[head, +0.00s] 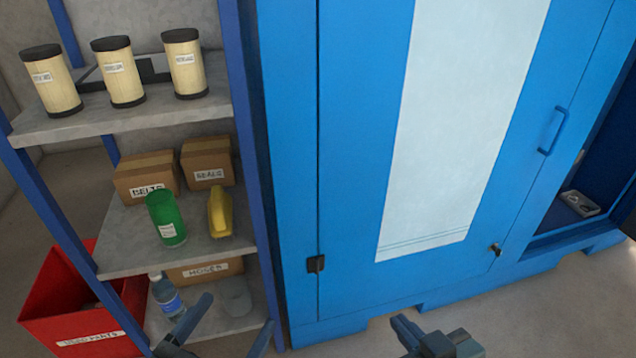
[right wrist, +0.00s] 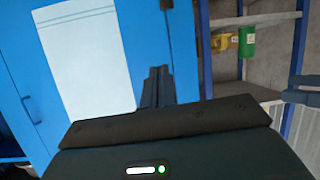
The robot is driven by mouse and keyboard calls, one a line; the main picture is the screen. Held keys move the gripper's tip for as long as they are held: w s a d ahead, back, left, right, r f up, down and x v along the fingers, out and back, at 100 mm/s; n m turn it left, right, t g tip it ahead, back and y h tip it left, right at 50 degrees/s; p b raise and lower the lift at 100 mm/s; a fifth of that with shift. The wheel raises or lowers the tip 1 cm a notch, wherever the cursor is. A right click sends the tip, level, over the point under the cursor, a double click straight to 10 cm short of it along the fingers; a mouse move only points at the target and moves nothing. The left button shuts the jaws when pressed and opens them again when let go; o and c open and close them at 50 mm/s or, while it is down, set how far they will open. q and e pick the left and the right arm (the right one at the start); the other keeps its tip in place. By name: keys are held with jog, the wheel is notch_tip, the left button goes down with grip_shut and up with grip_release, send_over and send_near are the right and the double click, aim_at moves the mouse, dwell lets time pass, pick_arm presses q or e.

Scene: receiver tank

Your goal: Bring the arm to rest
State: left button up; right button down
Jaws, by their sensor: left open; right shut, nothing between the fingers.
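My left gripper (head: 232,318) is at the bottom of the head view, in front of the lowest part of the shelf. Its two fingers are spread and nothing shows between them. My right gripper (head: 403,328) is at the bottom, right of the middle, in front of the foot of the blue cabinet. Its fingers are together and empty; they also show in the right wrist view (right wrist: 156,86), pointing toward the cabinet. Part of my left arm (right wrist: 302,92) shows at the right edge of the right wrist view. Most of both arms is out of the head view.
The blue cabinet (head: 355,150) has a closed door with a white panel; an open bay is at right. The shelf rack (head: 185,122) holds filter canisters, boxes, a green can (head: 166,220), a yellow object (head: 220,212) and a bottle (head: 166,296). A red bin (head: 65,300) stands lower left.

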pick_arm(q)
notch_tip(320, 180, down, 4)
jog(key=d+m+t+h+b, duration=0.1)
jog(key=d+m+h+b, duration=0.1)
jog(key=b, duration=0.5)
pick_arm(e)
jog(key=s+a+r+n+t+y, duration=0.2)
jog(key=a+t+y, duration=0.3)
pick_arm(q)
jog(key=s+a+r+n+g+y+p, duration=0.1)
jog(key=r+p, duration=0.5)
jog(key=p, duration=1.3)
jog(key=s+a+r+n+g+y+p, duration=0.1)
jog(key=a+r+g+y+p, duration=0.3)
jog(key=p, duration=1.6)
notch_tip(320, 180, up, 2)
jog(key=shift+r+n+g+y, duration=0.1)
jog(key=shift+n+g+y, duration=0.3)
jog(key=shift+n+g, duration=0.5)
pick_arm(e)
jog(key=d+r+m+g+h, duration=0.1)
jog(key=d+r+g+h, duration=0.2)
jog(key=r, duration=0.2)
jog(key=s+d+r+m+g+h, duration=0.1)
jog(key=d+r+m+g+h, duration=0.1)
jog(key=r, duration=0.4)
jog(key=shift+s+d+r+g+h, duration=0.25)
jog(key=shift+d+g+h, duration=0.25)
jog(key=shift+g, duration=0.6)
